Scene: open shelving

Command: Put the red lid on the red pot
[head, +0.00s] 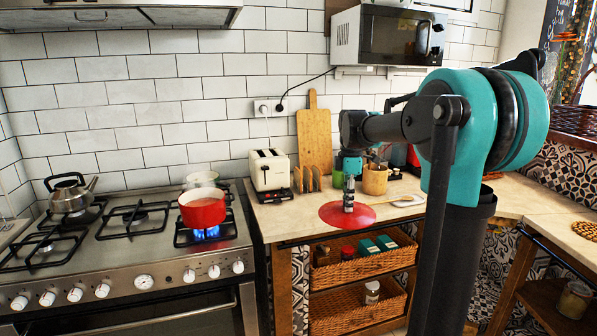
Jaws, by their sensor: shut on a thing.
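The red pot (203,212) stands upright on the right front burner of the stove, with a blue flame under it. Its top is open and pale inside. The red lid (333,213) is a flat round disc over the wooden counter, to the right of the pot and apart from it. My gripper (348,208) points down and is shut on the lid near its middle. The fingers hide the part they grip. I cannot tell how high the lid is above the counter.
A toaster (269,172), a toast rack (308,179) and a cutting board (314,140) stand along the wall. A wooden utensil holder (375,180) is behind my gripper. A kettle (72,194) and a pale pot (201,178) are on the stove.

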